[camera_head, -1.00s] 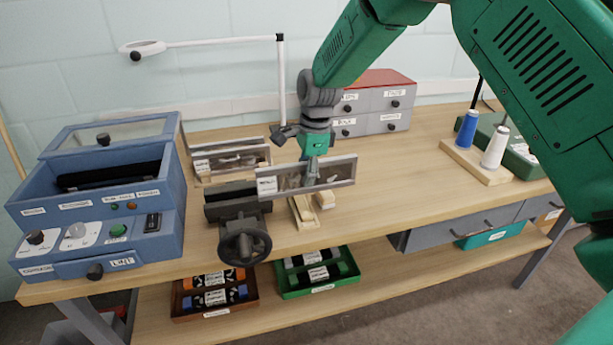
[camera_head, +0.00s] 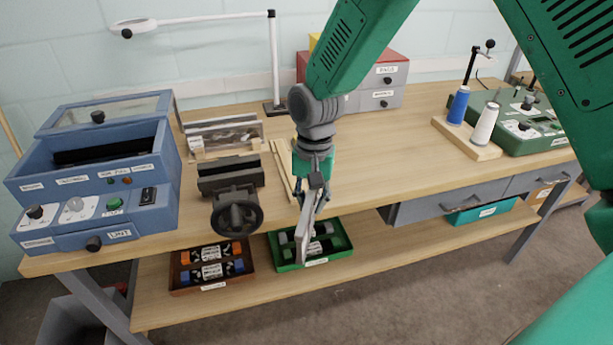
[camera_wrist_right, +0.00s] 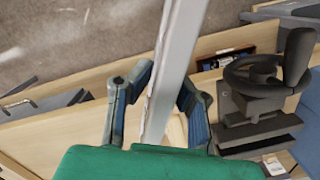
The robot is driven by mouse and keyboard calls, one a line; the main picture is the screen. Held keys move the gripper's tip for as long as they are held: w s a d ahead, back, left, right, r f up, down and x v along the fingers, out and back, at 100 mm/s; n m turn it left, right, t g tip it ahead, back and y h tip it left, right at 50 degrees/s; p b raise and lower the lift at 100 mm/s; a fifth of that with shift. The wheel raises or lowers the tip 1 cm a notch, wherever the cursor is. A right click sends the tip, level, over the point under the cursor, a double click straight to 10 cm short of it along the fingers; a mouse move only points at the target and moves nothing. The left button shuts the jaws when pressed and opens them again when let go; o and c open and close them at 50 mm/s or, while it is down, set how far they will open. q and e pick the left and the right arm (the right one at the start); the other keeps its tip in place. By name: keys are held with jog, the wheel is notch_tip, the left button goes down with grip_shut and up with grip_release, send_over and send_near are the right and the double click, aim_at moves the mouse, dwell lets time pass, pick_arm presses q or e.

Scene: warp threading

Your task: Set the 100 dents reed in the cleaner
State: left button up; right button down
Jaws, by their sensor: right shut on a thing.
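My right gripper (camera_head: 316,188) is shut on a flat, pale grey framed reed (camera_head: 306,228), seen nearly edge-on, hanging in front of the bench's front edge. In the right wrist view the reed (camera_wrist_right: 172,70) passes between the two fingers (camera_wrist_right: 160,95). I cannot read its dent count. The blue cleaner (camera_head: 157,222) stands at the bench's left end, with a glazed lid (camera_head: 110,112) raised at the back and a dark slot in its open basin. The gripper is well to the right of it. My left gripper is out of view.
A dark vise with a handwheel (camera_head: 238,215) stands between cleaner and gripper. Behind it, framed reeds (camera_head: 222,134) stand in a wooden rack. Brown (camera_head: 180,287) and green (camera_head: 340,230) trays are on the lower shelf. Thread cones (camera_head: 484,125) stand right; the bench middle is clear.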

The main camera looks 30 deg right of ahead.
jog(key=s+a+f+n+h, duration=0.1)
jog(key=s+a+n, duration=0.3)
jog(key=s+n, duration=0.4)
jog(key=shift+f, duration=0.45)
